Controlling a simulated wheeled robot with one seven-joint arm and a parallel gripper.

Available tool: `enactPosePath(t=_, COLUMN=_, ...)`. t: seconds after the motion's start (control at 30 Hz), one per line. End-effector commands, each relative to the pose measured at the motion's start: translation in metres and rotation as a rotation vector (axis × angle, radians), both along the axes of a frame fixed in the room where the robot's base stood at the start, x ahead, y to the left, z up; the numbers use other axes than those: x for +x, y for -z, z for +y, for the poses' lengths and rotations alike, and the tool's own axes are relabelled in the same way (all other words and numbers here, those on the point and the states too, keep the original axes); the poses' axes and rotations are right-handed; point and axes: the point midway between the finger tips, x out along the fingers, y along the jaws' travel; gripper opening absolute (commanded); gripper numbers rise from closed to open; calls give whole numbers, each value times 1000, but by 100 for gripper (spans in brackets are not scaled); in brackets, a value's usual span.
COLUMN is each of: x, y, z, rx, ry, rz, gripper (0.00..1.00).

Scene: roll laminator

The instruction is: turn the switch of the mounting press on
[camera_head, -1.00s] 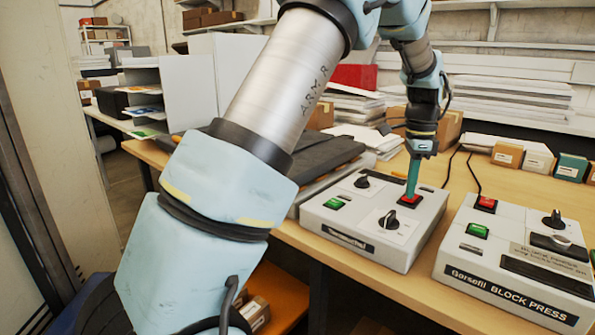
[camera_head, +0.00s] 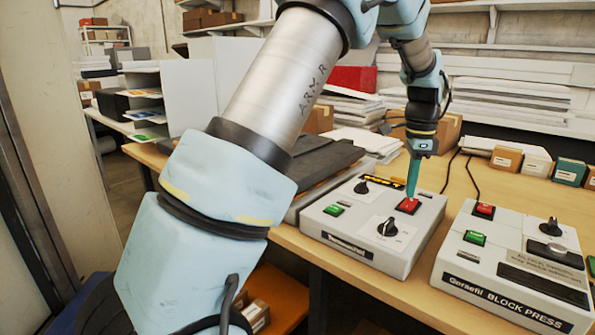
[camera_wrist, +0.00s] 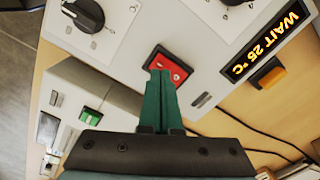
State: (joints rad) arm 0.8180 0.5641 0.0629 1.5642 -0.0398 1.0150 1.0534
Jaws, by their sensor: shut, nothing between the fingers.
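The left grey box (camera_head: 350,255) on the bench carries two black knobs, a green button and a red switch (camera_head: 407,206). Its front label is too blurred to read. My gripper (camera_head: 411,192) is shut and empty, pointing down with its tips at the red switch. In the wrist view the green fingertips (camera_wrist: 160,75) overlap the red switch (camera_wrist: 178,67); whether they touch it I cannot tell. The switch looks bright red. A display (camera_wrist: 266,38) on the box glows orange and reads "WAIT 25 °C"; it shows lit in the head view too (camera_head: 384,182).
A second grey box labelled Garsefil BLOCK PRESS (camera_head: 470,268) stands to the right, with its own red switch (camera_head: 484,210) and green button (camera_head: 475,238). Small cartons (camera_head: 507,158) line the bench's back right. Paper stacks (camera_head: 500,95) stand behind.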

Motion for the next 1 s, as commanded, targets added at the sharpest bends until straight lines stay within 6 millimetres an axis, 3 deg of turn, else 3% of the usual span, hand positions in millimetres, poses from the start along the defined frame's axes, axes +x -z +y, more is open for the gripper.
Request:
enactPosePath(t=0.5, x=0, y=-43, z=0, rx=-1, ry=0, rz=-1, gripper=0)
enactPosePath(t=0.87, x=0, y=-45, z=1, rx=0, ry=-2, rz=-1, gripper=0)
enactPosePath(t=1.0, x=6, y=-44, z=22, rx=-4, ry=-80, rz=-3, gripper=0)
